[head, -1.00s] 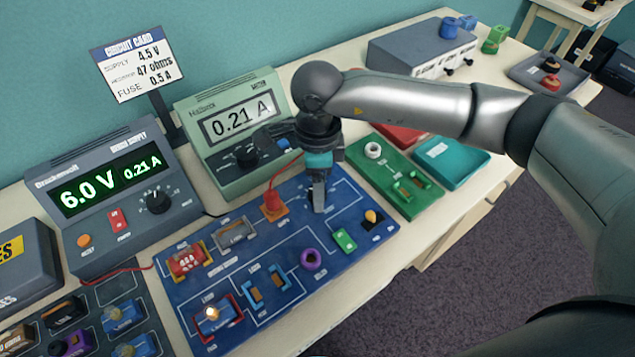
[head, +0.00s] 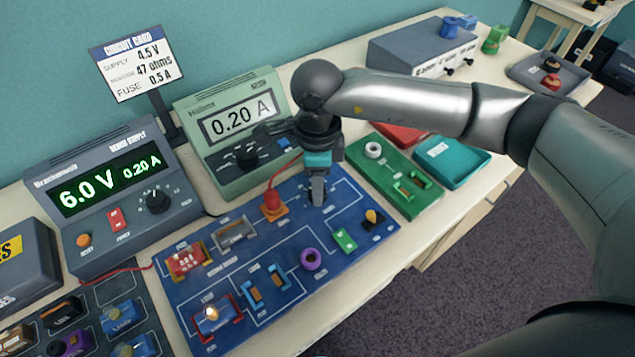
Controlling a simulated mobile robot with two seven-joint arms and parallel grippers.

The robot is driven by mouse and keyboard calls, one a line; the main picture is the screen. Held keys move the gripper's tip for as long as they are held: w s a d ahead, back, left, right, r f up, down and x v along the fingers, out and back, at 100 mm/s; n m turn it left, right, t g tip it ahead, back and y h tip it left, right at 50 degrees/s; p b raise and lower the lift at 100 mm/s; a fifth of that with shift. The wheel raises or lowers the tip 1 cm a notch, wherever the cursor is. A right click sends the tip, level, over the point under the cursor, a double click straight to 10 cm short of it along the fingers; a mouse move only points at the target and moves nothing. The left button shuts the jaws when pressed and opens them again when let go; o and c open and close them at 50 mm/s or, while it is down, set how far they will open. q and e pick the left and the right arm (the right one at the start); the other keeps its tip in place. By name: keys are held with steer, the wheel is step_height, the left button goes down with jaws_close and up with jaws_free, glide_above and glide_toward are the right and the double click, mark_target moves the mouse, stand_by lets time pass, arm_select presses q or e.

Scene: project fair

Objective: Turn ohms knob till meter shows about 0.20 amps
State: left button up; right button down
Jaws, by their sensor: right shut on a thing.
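The green meter (head: 222,158) stands behind the blue circuit board (head: 226,285) and its display reads 0.20 A. My right gripper (head: 317,200) points down over the upper right part of the board. It is shut on the ohms knob, which the fingers almost fully hide. The bench supply (head: 92,222) at left shows 6.0 V and 0.20 A. A lamp (head: 212,314) at the board's lower left glows. My left gripper is not in view.
A circuit card sign (head: 133,70) on a post reads 4.5 V, 47 ohms, 0.5 A. A red lead (head: 272,190) plugs into the board near my right gripper. A green board (head: 428,205) and teal tray (head: 468,171) lie to the right. A parts tray (head: 125,292) is at lower left.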

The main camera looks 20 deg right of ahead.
steer(key=shift+m, duration=0.8)
steer(key=shift+c, duration=2.3)
jaws_free()
steer(key=shift+r, duration=0.15)
step_height(320, 180, up, 15)
steer(key=shift+p, duration=0.35)
steer(key=shift+s, duration=0.1)
